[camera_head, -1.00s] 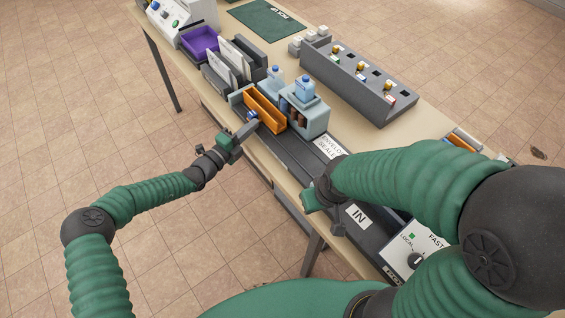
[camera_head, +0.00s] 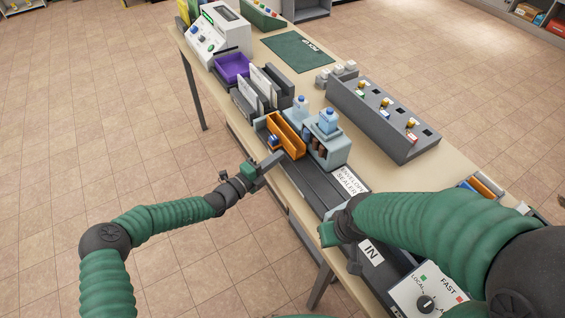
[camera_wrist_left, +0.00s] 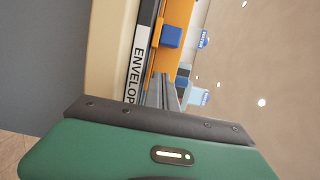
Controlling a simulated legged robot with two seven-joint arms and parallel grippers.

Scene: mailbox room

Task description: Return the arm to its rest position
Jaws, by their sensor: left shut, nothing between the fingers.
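My left arm (camera_head: 172,216) reaches in from the left, bent at a dark elbow joint. My left gripper (camera_head: 280,157) is shut and empty, at the near edge of the table beside the orange tray (camera_head: 290,142). A small blue block (camera_head: 273,141) is at that tray's near side, just beyond the fingertips. The left wrist view shows the blue block (camera_wrist_left: 171,36) and part of the orange tray (camera_wrist_left: 157,60). My right arm (camera_head: 420,222) comes in from the right, and its gripper (camera_head: 328,233) is over the sealer near the IN label; its fingers are not clear.
The envelope sealer (camera_head: 318,178) runs along the table's (camera_head: 292,58) near edge. Behind it is a grey slotted rack (camera_head: 385,120). A purple tray (camera_head: 231,68) and upright envelopes (camera_head: 262,85) are farther back. Open floor (camera_head: 100,130) lies left of the table.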

